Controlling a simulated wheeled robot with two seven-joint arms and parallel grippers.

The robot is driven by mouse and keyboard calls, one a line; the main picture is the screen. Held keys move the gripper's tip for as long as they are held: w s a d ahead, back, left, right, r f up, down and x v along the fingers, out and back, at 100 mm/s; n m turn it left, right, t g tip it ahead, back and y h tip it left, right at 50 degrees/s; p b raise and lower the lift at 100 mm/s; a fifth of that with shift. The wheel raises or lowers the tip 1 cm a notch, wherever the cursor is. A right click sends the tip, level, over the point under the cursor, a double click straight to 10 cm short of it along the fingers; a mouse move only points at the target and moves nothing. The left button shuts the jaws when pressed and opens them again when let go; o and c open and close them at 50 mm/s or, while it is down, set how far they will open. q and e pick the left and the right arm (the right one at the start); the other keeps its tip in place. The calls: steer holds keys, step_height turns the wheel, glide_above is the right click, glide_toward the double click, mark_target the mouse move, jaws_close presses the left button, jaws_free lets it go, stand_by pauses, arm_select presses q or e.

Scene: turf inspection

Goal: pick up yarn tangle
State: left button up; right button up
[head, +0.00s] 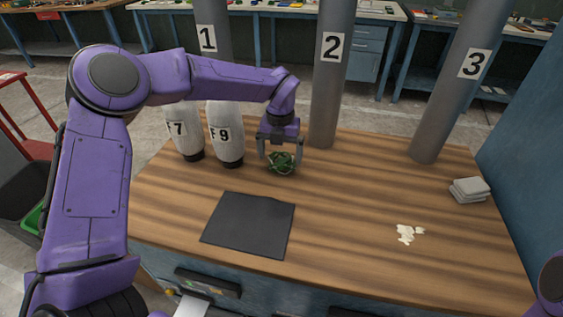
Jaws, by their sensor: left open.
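The yarn tangle (282,164) is a small dark green clump on the wooden table, in front of the pipe marked 2. My left gripper (280,160) points down over it, with its jaws open and one finger on either side of the tangle. I cannot tell whether the fingers touch it. My right gripper is not in view; only a bit of my right arm shows at the lower right edge.
White containers marked 7 (184,130) and 9 (225,134) stand close left of the gripper. Grey pipes 1, 2 (326,95) and 3 (455,85) rise behind. A black mat (249,224), cream scraps (407,233) and stacked pale squares (469,190) lie on the table (345,220).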

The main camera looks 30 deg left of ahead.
mark_target(281, 159)
arm_select(q)
step_height(281, 159, down, 4)
steer(key=shift+d+f, duration=0.1)
steer(key=c, duration=1)
steer(key=shift+o, duration=0.2)
steer(key=shift+r, duration=0.2)
